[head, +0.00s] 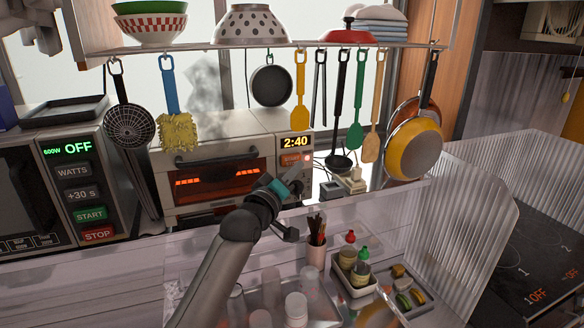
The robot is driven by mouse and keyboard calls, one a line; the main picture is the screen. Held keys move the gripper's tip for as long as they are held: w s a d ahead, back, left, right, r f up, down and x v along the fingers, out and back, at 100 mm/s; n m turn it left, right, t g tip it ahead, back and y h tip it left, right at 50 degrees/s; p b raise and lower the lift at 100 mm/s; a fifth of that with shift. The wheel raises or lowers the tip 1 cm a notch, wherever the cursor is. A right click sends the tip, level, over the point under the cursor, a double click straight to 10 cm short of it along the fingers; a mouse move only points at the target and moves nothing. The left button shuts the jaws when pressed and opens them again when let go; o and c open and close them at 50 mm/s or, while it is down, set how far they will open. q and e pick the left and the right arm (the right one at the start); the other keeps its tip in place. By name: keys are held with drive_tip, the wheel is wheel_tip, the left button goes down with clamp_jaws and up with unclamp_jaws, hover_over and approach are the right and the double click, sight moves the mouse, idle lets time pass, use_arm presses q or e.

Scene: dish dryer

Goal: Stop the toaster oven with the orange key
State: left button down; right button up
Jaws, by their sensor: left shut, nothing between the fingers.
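The toaster oven (215,150) stands on the counter behind the hanging tools. My left gripper (298,180) is shut and empty, in front of the oven's right side and a little below the orange key in the picture. Whether it touches the oven front I cannot tell. My forearm covers part of the oven's lower edge. My right gripper is not in view.
A microwave (70,185) with its own keys stands at the left. Several utensils and pans hang from the shelf rail (250,47) above. Grey smoke (205,85) shows above the oven. A pen cup (315,254) and jars stand below; a cooktop (535,260) is at the right.

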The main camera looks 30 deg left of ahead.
sight(295, 160)
use_arm(q)
drive_tip(key=shift+w+a, duration=0.3)
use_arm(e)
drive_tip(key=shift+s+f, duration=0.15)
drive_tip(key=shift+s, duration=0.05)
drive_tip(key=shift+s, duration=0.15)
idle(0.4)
use_arm(q)
drive_tip(key=shift+a, duration=0.1)
idle(1.1)
drive_tip(key=shift+w+a, duration=0.25)
drive_tip(key=shift+w+a+b, duration=0.4)
drive_tip(key=shift+w+a, duration=0.15)
drive_tip(key=shift+a, duration=0.05)
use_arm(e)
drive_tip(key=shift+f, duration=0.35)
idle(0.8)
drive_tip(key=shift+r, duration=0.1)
use_arm(q)
drive_tip(key=shift+s+d+p, duration=0.85)
drive_tip(key=shift+d+p, duration=0.1)
drive_tip(key=shift+p, duration=0.25)
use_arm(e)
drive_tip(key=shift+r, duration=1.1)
